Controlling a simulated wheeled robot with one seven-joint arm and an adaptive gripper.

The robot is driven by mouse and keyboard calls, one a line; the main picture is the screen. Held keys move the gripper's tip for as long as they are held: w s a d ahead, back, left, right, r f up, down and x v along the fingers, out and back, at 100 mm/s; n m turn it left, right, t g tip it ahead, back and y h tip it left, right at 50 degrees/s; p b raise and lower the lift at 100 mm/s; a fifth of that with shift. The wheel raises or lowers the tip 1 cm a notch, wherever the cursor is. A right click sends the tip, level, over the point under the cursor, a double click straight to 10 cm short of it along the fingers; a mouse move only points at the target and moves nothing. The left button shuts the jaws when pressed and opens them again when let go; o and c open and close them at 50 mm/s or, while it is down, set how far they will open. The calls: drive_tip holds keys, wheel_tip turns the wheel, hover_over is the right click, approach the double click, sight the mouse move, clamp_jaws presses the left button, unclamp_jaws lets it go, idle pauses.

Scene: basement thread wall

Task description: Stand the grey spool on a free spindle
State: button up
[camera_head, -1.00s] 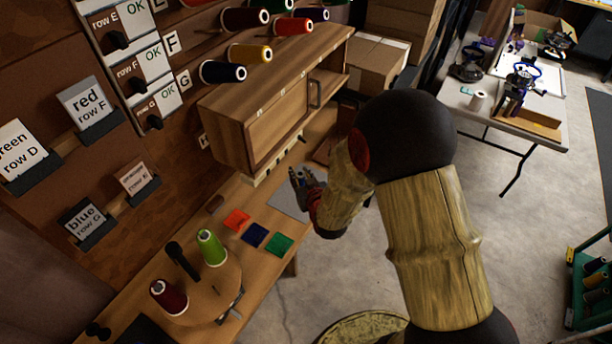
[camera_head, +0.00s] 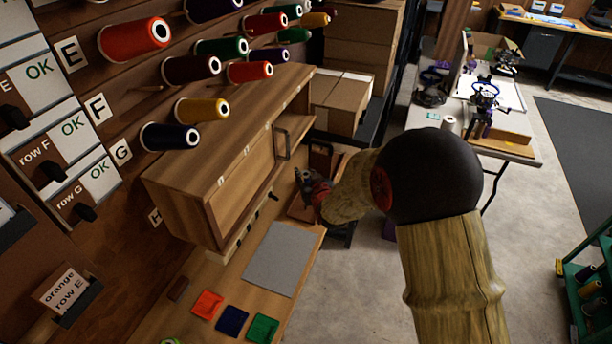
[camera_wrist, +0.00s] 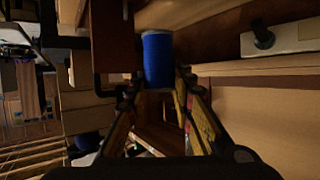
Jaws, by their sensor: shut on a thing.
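My gripper (camera_head: 308,184) is beyond the grey mat, near the far end of the bench and below the wall cabinet. In the wrist view my gripper (camera_wrist: 160,92) is shut on a blue cylinder (camera_wrist: 157,60), which stands out beyond the fingertips. I cannot make out a grey spool in the gripper. Bare wooden spindles show on the wall, one in row F (camera_head: 148,88) and one higher up (camera_head: 176,14). Other spindles carry coloured spools, such as a dark navy one (camera_head: 168,136) and a yellow one (camera_head: 202,110).
The wooden cabinet (camera_head: 190,190) juts from the wall above the bench. The grey mat (camera_head: 284,258) is bare; red, blue and green squares (camera_head: 207,305) lie nearby. Cardboard boxes (camera_head: 340,102) stand behind. A white spool (camera_head: 449,124) stands on the far table.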

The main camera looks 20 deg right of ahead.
drive_tip(key=shift+f+b, duration=1.8)
drive_tip(key=shift+f, duration=2.1)
drive_tip(key=shift+f+b, duration=0.9)
drive_tip(key=shift+f, duration=0.25)
drive_tip(key=shift+f+b, duration=0.35)
drive_tip(key=shift+b, duration=0.15)
drive_tip(key=o, duration=0.8)
drive_tip(key=shift+r, duration=0.1)
drive_tip(key=v, duration=1.2)
